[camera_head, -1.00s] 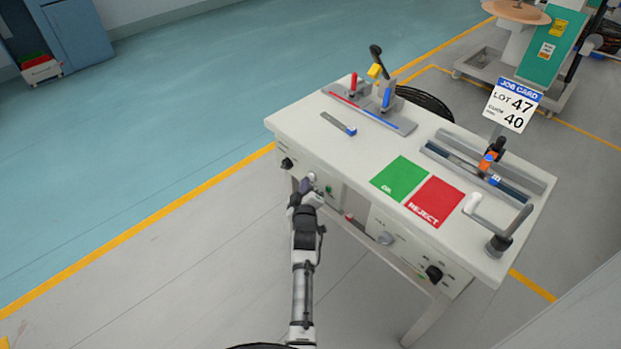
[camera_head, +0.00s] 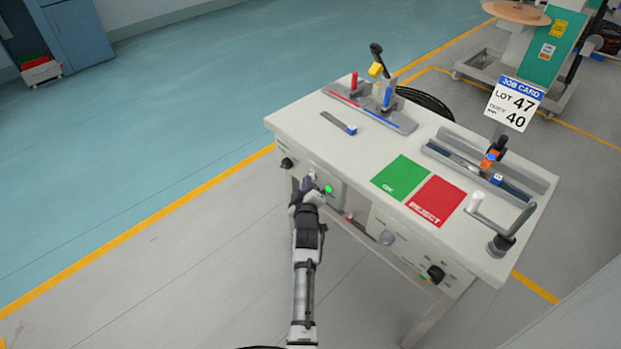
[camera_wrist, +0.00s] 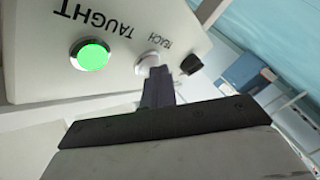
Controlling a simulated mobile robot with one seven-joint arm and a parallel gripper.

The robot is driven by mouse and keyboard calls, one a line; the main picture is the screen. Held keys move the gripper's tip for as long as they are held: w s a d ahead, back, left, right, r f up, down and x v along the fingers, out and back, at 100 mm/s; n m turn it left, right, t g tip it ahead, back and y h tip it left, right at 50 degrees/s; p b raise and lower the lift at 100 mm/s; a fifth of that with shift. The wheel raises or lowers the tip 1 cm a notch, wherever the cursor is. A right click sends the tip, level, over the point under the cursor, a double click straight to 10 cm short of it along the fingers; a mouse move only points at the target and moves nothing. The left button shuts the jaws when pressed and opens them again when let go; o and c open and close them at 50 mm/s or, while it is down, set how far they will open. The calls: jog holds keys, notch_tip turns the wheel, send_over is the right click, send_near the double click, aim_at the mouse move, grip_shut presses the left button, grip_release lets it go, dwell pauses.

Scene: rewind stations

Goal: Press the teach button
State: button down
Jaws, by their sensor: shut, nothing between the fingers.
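The teach button (camera_wrist: 148,60) is a white round knob marked TEACH on the bench's front panel. In the wrist view the tip of my gripper (camera_wrist: 158,75) is right at it and covers part of it; the two look to be in contact. My gripper is shut and empty. In the head view my gripper (camera_head: 306,184) is at the left part of the front panel, by the button (camera_head: 312,175). The TAUGHT lamp (camera_wrist: 90,55) beside the button glows bright green, and it also shows lit in the head view (camera_head: 328,189).
A black knob (camera_head: 287,163) sits left of the button. The white bench (camera_head: 300,125) carries a green OK mat (camera_head: 399,179), a red REJECT mat (camera_head: 436,202), a guide rail, a crank (camera_head: 502,243) and a job card (camera_head: 514,104). Floor left of the bench is clear.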

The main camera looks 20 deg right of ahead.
dwell(0.4)
jog(key=shift+s+a+p, duration=0.35)
jog(key=shift+a+p, duration=0.3)
jog(key=shift+p, duration=0.3)
jog(key=a+b, duration=0.1)
jog(key=s+a+b, duration=0.1)
jog(key=a, duration=0.1)
jog(key=a+b, duration=0.1)
jog(key=shift+s+a+b, duration=0.35)
jog(key=shift+a, duration=0.05)
dwell(0.3)
